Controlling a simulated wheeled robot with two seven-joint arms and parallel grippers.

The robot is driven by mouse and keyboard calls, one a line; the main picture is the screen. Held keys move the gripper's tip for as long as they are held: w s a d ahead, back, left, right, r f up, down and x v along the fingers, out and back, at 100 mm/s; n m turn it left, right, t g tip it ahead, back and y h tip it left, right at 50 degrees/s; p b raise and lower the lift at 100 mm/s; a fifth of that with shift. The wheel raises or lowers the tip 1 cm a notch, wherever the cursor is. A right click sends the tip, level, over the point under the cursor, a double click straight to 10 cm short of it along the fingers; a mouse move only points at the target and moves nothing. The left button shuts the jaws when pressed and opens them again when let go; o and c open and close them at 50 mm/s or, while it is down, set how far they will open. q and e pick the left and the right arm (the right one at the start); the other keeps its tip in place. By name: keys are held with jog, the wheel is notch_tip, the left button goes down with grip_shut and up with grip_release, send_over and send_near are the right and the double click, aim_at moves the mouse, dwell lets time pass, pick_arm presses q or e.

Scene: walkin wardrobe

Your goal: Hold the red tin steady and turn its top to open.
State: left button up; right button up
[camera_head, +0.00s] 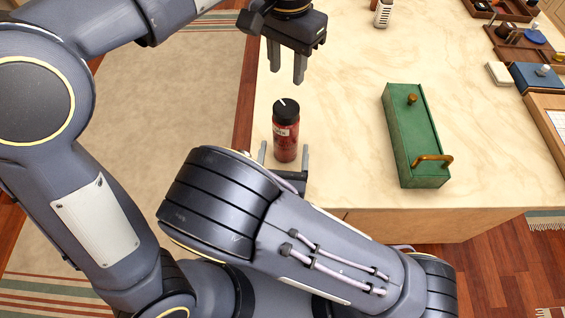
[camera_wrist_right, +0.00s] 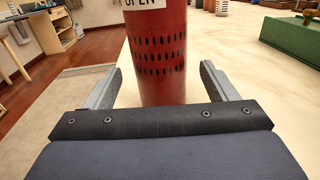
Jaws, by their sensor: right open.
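The red tin (camera_head: 286,140) stands upright near the left edge of the pale countertop, with a black top (camera_head: 286,111) that carries a white mark. My left gripper (camera_head: 287,78) is open, pointing down above and slightly behind the tin, apart from its top. My right gripper (camera_head: 284,160) is open low at the front of the tin, one finger on each side. In the right wrist view the tin (camera_wrist_right: 157,50) stands between the open fingers (camera_wrist_right: 159,85), with gaps on both sides. A label reading "OPEN" shows at the upper edge there; the top is out of that view.
A green box (camera_head: 412,140) with brass-coloured fittings lies to the right on the countertop (camera_head: 340,110). A white item (camera_head: 383,13) stands at the back. Trays (camera_head: 515,45) and a blue box (camera_head: 540,77) line the far right. The counter between tin and green box is clear.

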jog(key=shift+w+d, duration=0.2)
jog(key=shift+w, duration=1.75)
jog(key=c, duration=1.2)
